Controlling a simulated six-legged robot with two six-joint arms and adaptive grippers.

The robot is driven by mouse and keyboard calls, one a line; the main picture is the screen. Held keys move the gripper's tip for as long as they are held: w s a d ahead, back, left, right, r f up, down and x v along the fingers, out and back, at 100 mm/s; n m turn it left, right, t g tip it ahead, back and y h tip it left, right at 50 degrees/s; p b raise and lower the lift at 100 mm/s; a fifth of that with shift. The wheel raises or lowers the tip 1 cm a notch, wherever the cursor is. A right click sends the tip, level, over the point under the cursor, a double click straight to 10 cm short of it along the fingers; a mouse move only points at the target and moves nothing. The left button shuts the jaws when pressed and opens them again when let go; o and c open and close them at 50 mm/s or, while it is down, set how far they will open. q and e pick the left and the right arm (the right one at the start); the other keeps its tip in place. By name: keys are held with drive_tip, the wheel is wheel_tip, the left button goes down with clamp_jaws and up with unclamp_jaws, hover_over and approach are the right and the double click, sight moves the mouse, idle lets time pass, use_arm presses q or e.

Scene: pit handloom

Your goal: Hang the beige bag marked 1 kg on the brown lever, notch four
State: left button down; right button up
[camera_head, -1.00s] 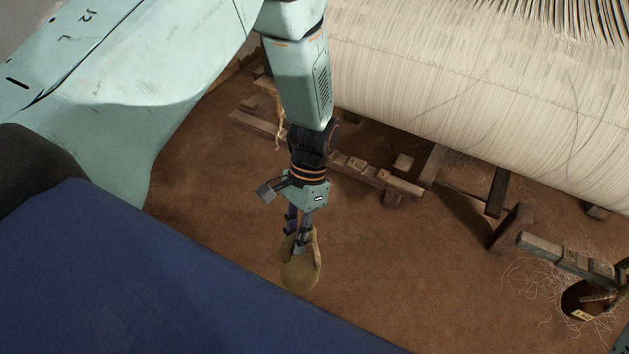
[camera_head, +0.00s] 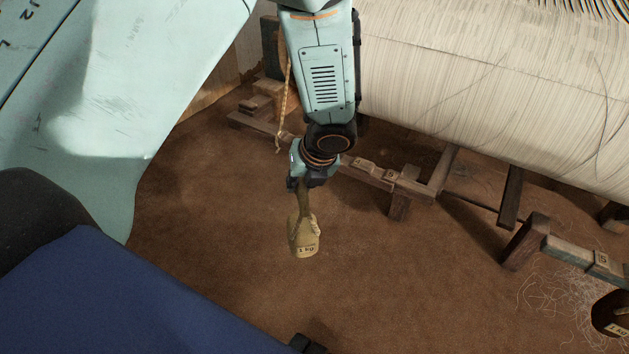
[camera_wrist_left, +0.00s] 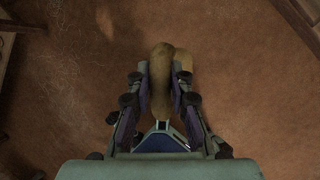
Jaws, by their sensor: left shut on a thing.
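The beige bag (camera_head: 304,239), with a tag reading 1 kg, hangs from my left gripper (camera_head: 305,190). The gripper is shut on its upper part. In the left wrist view, the bag (camera_wrist_left: 162,75) sits between the two fingers of the left gripper (camera_wrist_left: 160,95). The brown lever (camera_head: 360,175) runs behind the gripper, from upper left to lower right, with small number tags on top that are too small to read surely. My arm and gripper hide its middle part. The bag is in front of the lever and apart from it. My right gripper is not in view.
A large roll of pale warp threads (camera_head: 480,90) fills the upper right. A cord (camera_head: 284,110) hangs at the lever's left part. At right, a greyish lever (camera_head: 580,251) carries number tags, with a dark brown bag (camera_head: 612,314) below. Bare brown floor (camera_head: 400,290) lies in front.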

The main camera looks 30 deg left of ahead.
use_arm(q)
drive_tip(key=w+m+h+b, duration=0.1)
drive_tip(key=m, duration=0.2)
drive_tip(key=w+d+m+t+h+b, duration=0.1)
drive_tip(key=m, duration=0.2)
drive_tip(key=w+m+t+b, duration=0.1)
drive_tip(key=m, duration=0.1)
drive_tip(key=shift+w+d+r+m+h, duration=0.25)
drive_tip(key=shift+r+m+h, duration=0.05)
drive_tip(key=shift+m+h, duration=0.1)
